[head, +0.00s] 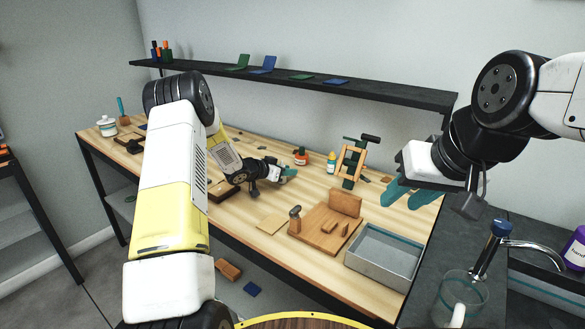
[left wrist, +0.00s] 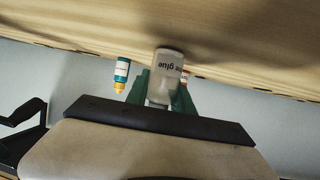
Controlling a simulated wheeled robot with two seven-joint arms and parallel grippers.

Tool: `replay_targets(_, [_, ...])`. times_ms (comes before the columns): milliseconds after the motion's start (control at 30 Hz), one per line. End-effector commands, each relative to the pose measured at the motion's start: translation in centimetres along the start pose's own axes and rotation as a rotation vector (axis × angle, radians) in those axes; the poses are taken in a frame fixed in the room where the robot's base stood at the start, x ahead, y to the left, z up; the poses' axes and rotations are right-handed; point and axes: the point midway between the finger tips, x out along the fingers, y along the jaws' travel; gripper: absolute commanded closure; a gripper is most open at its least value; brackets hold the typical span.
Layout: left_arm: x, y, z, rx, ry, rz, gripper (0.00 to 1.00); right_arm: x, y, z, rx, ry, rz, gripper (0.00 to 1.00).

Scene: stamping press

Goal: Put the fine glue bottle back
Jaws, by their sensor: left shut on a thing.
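The fine glue bottle (left wrist: 166,72) is a pale bottle with "glue" lettering. In the left wrist view, which shows the bench inverted, it sits between the green fingers of my left gripper (left wrist: 164,98). My left gripper is shut on it, low over the back part of the wooden bench, in the head view (head: 287,173). The bottle is not clearly visible in the head view. I cannot tell whether its base touches the bench. My right gripper (head: 410,193) has its teal fingers apart and empty, above the bench's right end.
A red-orange bottle (head: 301,157) and a yellow-capped bottle (head: 331,163) stand near my left gripper. A wooden clamp stand (head: 351,160) is right of them. A wooden fixture (head: 320,234) and grey metal tray (head: 384,258) occupy the front right. A dark shelf (head: 300,82) hangs above.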

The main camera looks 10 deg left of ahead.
Motion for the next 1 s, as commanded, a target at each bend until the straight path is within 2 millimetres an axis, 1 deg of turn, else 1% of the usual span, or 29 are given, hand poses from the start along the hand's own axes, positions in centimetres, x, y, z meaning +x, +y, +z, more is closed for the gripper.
replay_targets(33, [0.1,0.0,0.2,-0.001,0.0,0.0,1.0,0.0,0.0,0.0,0.0,0.0,0.0,0.64])
replay_targets(67, [0.1,0.0,0.2,-0.001,0.0,0.0,0.7,0.0,0.0,0.0,0.0,0.0,0.0,0.64])
replay_targets(100, [0.1,0.0,0.2,0.0,0.0,0.0,0.62,0.0,0.0,0.0,0.0,0.0,0.0,0.64])
replay_targets(167, [0.1,0.0,0.2,-0.001,0.0,0.0,0.5,0.0,0.0,0.0,0.0,0.0,0.0,0.64])
replay_targets(467, [0.0,0.0,0.1,-0.001,0.0,0.0,0.5,0.0,0.0,0.0,0.0,0.0,0.0,0.64])
replay_targets(567, [-0.3,0.0,-0.1,-0.001,0.0,-0.001,0.5,0.0,0.0,0.0,0.0,0.0,0.0,0.64])
replay_targets(667, [-1.7,-0.2,-0.1,-0.001,0.0,-0.003,0.5,0.0,0.0,0.0,0.0,0.0,0.0,0.64])
replay_targets(1000, [-8.8,-0.1,-0.1,-0.002,0.0,-0.003,0.5,0.0,0.0,0.0,0.0,0.0,0.0,0.64])
